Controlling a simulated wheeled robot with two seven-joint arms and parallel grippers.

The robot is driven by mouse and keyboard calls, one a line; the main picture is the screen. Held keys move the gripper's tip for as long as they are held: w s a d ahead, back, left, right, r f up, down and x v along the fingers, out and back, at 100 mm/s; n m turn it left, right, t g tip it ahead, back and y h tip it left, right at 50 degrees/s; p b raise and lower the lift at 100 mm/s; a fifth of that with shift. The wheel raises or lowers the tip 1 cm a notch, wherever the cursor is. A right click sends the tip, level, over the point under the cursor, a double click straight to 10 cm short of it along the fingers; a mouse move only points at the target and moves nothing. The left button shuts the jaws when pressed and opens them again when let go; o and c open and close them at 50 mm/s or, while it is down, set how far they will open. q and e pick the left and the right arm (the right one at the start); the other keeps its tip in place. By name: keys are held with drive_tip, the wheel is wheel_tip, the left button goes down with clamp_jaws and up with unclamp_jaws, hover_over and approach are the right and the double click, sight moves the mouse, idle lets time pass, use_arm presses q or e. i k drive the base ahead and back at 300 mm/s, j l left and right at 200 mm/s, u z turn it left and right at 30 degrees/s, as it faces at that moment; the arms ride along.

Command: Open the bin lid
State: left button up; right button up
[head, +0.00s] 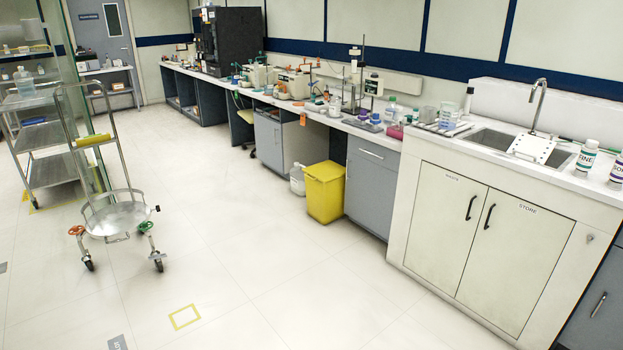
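A yellow bin (325,193) stands on the floor against the grey cabinets, in the middle of the head view. Its top looks closed by a yellow lid (325,171). The lid's edge and any handle are too small to make out. Neither of my grippers shows in this view.
A white jug (297,179) stands just left of the bin. A grey drawer cabinet (370,185) is right of it, then a white sink cabinet (490,240) with two closed doors. A wheeled metal trolley (118,217) stands at left. The floor (240,255) before the bin is clear.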

sight(324, 173)
drive_tip(key=i+j+u, duration=0.15)
drive_tip(key=i+u, duration=0.15)
drive_tip(key=i, duration=0.45)
drive_tip(key=i+u, duration=0.15)
drive_tip(key=i, duration=1.4)
drive_tip(key=i+z, duration=0.1)
drive_tip(key=i, duration=0.55)
drive_tip(key=i+j, duration=0.2)
drive_tip(key=i, duration=0.5)
drive_tip(key=i+z, duration=0.45)
drive_tip(key=i+j+z, duration=0.25)
drive_tip(key=z, duration=0.2)
drive_tip(key=i+j+z, duration=0.3)
drive_tip(key=z, duration=0.15)
drive_tip(key=i+j+z, duration=0.4)
drive_tip(key=j, duration=0.25)
drive_tip(key=i+j+z, duration=0.2)
drive_tip(key=j, duration=0.15)
drive_tip(key=j+z, duration=0.2)
drive_tip(key=j, duration=0.2)
